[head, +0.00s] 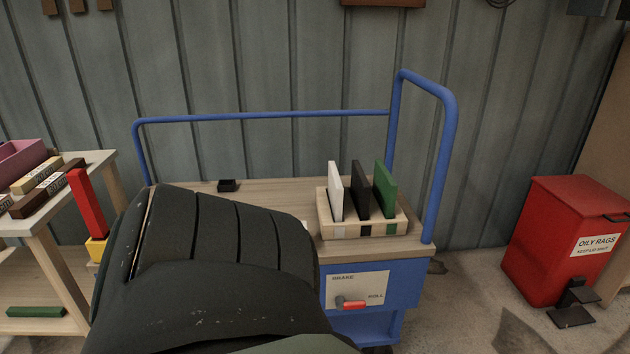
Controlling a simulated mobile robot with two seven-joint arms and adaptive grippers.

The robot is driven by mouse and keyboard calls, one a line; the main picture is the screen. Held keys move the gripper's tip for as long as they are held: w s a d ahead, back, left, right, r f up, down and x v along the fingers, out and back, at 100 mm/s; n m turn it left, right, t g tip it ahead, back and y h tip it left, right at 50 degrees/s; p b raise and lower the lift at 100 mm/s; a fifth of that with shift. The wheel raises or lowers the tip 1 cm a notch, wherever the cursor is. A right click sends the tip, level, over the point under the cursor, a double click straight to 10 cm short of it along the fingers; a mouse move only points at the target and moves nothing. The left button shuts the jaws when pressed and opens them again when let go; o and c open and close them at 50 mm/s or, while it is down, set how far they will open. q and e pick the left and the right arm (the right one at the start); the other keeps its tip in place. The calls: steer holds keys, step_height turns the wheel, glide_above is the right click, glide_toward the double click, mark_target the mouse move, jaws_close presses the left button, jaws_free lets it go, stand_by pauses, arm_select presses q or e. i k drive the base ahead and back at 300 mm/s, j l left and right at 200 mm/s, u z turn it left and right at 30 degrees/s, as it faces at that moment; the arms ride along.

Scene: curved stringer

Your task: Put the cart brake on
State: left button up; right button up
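The cart (420,249) has a wooden deck, blue rails and a blue front end. On that end a pale panel (375,281) reads BRAKE at the top and ROLL at the right. A brake lever with a red grip (355,305) turns on a dark pivot on this panel. The lever lies nearly level, its grip pointing right, just below the ROLL label. Neither gripper can be made out, and nothing is seen touching the lever.
A large dark ribbed shape (225,240), perhaps mine, hides the cart's front left. A wooden rack (367,229) holds white, black and green plates on the deck, with a small black block (228,186) behind. A red bin (560,240) stands right, a shelf (98,168) left.

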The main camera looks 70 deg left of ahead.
mark_target(341, 305)
steer(key=u, duration=2)
